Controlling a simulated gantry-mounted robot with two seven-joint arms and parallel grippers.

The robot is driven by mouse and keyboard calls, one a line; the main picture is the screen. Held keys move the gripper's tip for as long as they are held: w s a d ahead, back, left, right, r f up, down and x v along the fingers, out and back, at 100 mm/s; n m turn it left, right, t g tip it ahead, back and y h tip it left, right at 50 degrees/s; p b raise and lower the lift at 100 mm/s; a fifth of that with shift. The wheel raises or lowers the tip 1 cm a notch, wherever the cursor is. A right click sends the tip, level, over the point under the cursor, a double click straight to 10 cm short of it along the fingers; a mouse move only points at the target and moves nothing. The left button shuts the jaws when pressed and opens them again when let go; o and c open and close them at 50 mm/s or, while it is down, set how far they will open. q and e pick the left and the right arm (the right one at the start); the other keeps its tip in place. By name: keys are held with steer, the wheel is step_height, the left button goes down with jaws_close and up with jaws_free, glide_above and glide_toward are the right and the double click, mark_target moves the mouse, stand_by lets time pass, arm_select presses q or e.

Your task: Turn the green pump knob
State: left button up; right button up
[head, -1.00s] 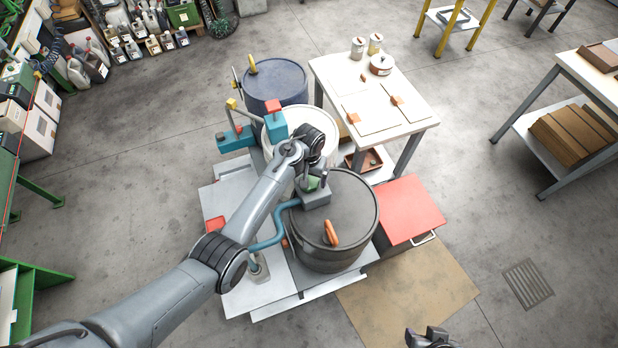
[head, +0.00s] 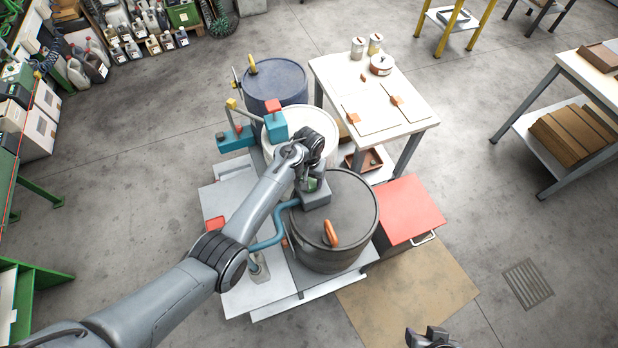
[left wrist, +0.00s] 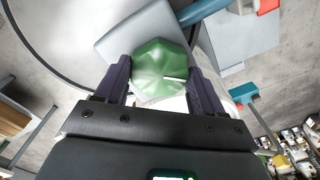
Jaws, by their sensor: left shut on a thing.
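The green pump knob (left wrist: 160,68) is a faceted knob in the middle of the left wrist view. My left gripper (left wrist: 162,85) is shut on it, with one dark finger on each side. In the head view the knob (head: 312,183) is a small green patch, mostly hidden by my left gripper (head: 314,178). It sits on a grey pump block (head: 316,200) on top of the dark drum (head: 350,215). A blue pipe (head: 268,242) runs from the block to the left. My right gripper (head: 432,338) shows only partly at the bottom edge; its finger opening is unclear.
A white drum (head: 322,122) and a blue drum (head: 275,80) stand behind. A red cabinet (head: 410,210) is to the right.

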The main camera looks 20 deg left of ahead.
arm_select(q)
steer(key=shift+r, duration=0.1)
steer(key=m+p, duration=0.2)
steer(key=shift+r+m, duration=0.1)
steer(key=shift+m, duration=0.3)
steer(key=m+p, duration=0.1)
steer(key=m, duration=0.1)
steer(key=shift+m, duration=0.4)
steer(key=m, duration=0.2)
steer(key=shift+m, duration=0.3)
steer(key=m, duration=0.3)
steer(key=shift+m+p, duration=0.3)
steer(key=shift+p, duration=0.05)
steer(key=m, duration=0.2)
steer(key=shift+w+m, duration=0.1)
steer(key=shift+m, duration=0.3)
steer(key=m, duration=0.1)
steer(key=m+b, duration=0.1)
steer(key=m, duration=0.1)
steer(key=shift+f+m, duration=0.2)
steer(key=shift+m, duration=0.1)
steer(key=m+b, duration=0.2)
steer(key=m, duration=0.3)
steer(key=shift+m+b, duration=0.65)
steer(key=shift+m, duration=0.65)
